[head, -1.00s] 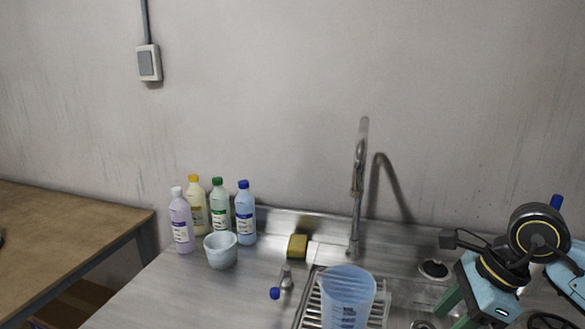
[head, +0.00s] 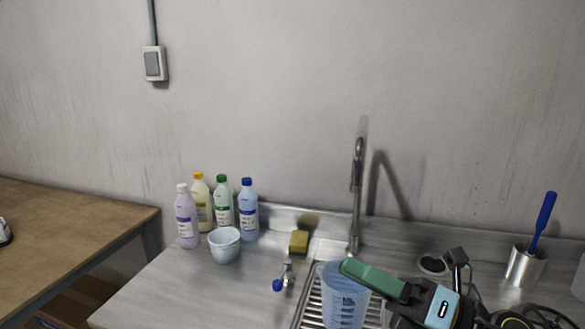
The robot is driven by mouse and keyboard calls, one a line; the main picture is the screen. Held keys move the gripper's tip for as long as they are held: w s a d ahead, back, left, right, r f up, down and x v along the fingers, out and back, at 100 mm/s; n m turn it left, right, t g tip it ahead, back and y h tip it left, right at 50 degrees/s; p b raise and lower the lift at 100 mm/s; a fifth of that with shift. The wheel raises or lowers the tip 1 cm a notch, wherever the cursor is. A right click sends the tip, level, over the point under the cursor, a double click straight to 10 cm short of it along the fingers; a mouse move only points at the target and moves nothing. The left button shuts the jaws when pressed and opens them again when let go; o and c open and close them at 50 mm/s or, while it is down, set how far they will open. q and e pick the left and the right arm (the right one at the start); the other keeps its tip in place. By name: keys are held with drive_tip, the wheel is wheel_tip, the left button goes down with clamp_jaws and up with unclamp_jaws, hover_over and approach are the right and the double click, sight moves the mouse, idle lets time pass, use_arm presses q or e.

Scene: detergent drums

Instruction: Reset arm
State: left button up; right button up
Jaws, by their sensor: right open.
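My right gripper (head: 372,284) reaches in from the lower right with green fingers and a pale blue and black body. One finger shows clearly, pointing left, and covers the upper right of a clear blue measuring jug (head: 343,302). The other finger is mostly hidden. The gripper is open, and I see nothing held in it. I cannot tell whether it touches the jug. My left gripper is not in view.
A sponge (head: 299,241), a tap (head: 356,200) and a metal holder (head: 525,268) with a blue-handled brush (head: 543,221) stand along the back. The counter's left front is clear.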

drive_tip(key=w+d+f+m+t+h, duration=0.2)
drive_tip(key=d+m+t+h, duration=0.4)
drive_tip(key=m, duration=0.6)
drive_tip(key=w+d+f+m+t+h, duration=0.2)
drive_tip(key=d+m+t+h, duration=0.1)
drive_tip(key=m+t+h, duration=0.65)
drive_tip(key=s+d+f+m+g+h, duration=0.2)
drive_tip(key=d+f+m+g+h, duration=0.15)
drive_tip(key=f+m, duration=0.25)
drive_tip(key=s+d+f+m+g+h, duration=0.2)
drive_tip(key=f+m+g, duration=0.3)
drive_tip(key=f, duration=0.2)
drive_tip(key=s+a+f+m+g+y, duration=0.2)
drive_tip(key=s+f+m+g, duration=0.4)
drive_tip(key=s+f+g, duration=0.9)
drive_tip(key=s+f+t, duration=0.1)
drive_tip(key=s+f, duration=0.2)
drive_tip(key=f, duration=0.9)
drive_tip(key=s+f+t, duration=0.1)
drive_tip(key=s+f, duration=0.2)
drive_tip(key=f, duration=0.9)
drive_tip(key=s+d+f+g, duration=0.1)
drive_tip(key=s+d+f, duration=0.2)
drive_tip(key=s+f, duration=1.2)
drive_tip(key=shift+s+f+n+h, duration=0.15)
drive_tip(key=shift+s+n+h, duration=0.2)
drive_tip(key=shift+s, duration=0.1)
